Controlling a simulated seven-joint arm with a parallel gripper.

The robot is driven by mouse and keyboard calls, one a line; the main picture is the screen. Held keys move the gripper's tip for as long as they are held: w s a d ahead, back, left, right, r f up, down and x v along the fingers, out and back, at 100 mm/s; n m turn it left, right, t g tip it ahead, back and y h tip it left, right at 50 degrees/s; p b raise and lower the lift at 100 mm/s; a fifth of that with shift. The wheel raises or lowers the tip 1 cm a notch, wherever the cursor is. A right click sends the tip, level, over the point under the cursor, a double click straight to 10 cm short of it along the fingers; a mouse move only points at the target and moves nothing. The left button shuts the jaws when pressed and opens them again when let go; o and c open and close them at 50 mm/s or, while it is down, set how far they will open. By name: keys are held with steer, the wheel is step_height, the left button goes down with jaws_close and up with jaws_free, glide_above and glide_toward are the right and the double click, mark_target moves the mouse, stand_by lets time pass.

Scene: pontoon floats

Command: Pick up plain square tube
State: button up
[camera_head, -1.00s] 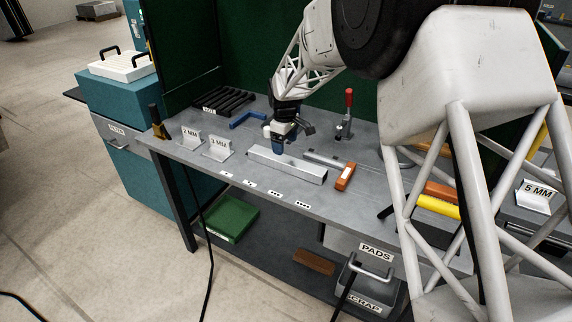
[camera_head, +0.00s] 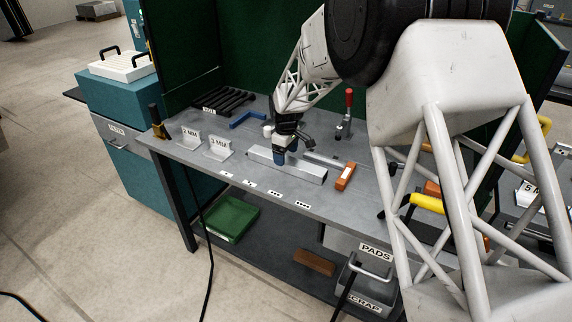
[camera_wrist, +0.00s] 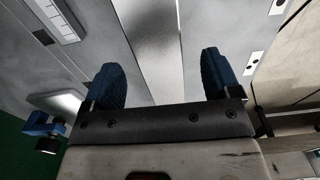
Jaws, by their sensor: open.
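The plain square tube (camera_head: 306,172) is a long, pale grey metal bar lying on the grey workbench (camera_head: 215,174). In the wrist view the tube (camera_wrist: 152,35) runs from the top edge down between my fingers. My gripper (camera_head: 281,159) points down over the tube's left part in the head view and hides some of it. In the wrist view my gripper (camera_wrist: 166,75) is open, with one blue finger on each side of the tube. I cannot tell whether either finger touches it.
A thinner grey bar (camera_head: 322,160) lies just behind the tube. An orange block (camera_head: 346,176) is to its right, with a red-handled clamp (camera_head: 348,105) behind. Labelled angle stands (camera_head: 219,148) are at left, and a blue bracket (camera_head: 247,119) is behind. The bench front is clear except for flat labels.

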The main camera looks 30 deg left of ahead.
mark_target(286, 159)
steer(key=shift+f, duration=1.5)
steer(key=c, duration=1.3)
steer(key=shift+r, duration=0.15)
steer(key=shift+r, duration=0.7)
step_height(286, 159, up, 2)
steer(key=shift+r, duration=0.15)
steer(key=s+d, duration=0.3)
steer(key=s, duration=0.1)
steer(key=s+d, duration=0.4)
steer(key=s+d+r, duration=0.1)
steer(key=s+d, duration=0.2)
steer(key=s, duration=0.1)
steer(key=shift+d, duration=0.25)
